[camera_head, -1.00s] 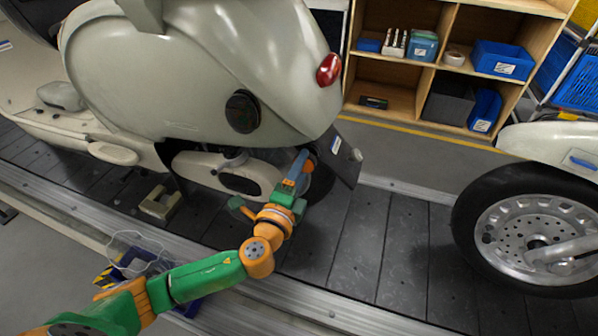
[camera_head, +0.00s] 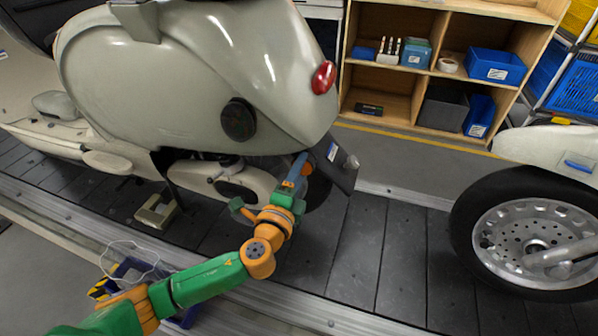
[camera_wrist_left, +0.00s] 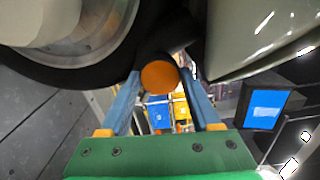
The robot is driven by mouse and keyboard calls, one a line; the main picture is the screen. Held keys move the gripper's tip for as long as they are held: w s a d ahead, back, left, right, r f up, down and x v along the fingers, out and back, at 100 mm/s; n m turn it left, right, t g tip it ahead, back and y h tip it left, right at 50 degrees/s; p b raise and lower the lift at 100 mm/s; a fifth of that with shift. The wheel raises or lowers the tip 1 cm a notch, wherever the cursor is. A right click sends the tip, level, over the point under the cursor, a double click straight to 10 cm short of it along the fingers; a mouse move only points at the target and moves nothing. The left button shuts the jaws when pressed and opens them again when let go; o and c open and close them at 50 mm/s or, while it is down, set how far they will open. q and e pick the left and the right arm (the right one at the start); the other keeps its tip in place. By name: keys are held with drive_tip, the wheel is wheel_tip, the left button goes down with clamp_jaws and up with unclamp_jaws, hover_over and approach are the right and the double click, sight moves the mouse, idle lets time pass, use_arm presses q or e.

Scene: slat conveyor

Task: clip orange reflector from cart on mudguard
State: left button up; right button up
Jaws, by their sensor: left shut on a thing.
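The orange reflector (camera_wrist_left: 160,77) is a round disc held between the two blue fingers of my left gripper (camera_wrist_left: 162,90) in the left wrist view. In the head view my left gripper (camera_head: 300,166) reaches under the rear of the grey scooter (camera_head: 190,80), beside the dark mudguard flap (camera_head: 334,158). The reflector is hidden there. In the wrist view the rear tyre (camera_wrist_left: 90,75) is close to the left and above the reflector. I cannot tell whether the reflector touches the mudguard. My right gripper is not in view.
A red tail light (camera_head: 323,77) is on the scooter's rear. A second scooter's wheel (camera_head: 530,240) stands at the right on the slat conveyor (camera_head: 375,250). A wooden shelf (camera_head: 395,98) with blue bins is behind. A blue cart (camera_head: 125,275) is at lower left, partly behind my arm.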

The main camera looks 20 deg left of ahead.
use_arm(q)
drive_tip(key=shift+w, duration=0.15)
idle(0.5)
drive_tip(key=o, duration=1.4)
drive_tip(key=shift+w, duration=0.1)
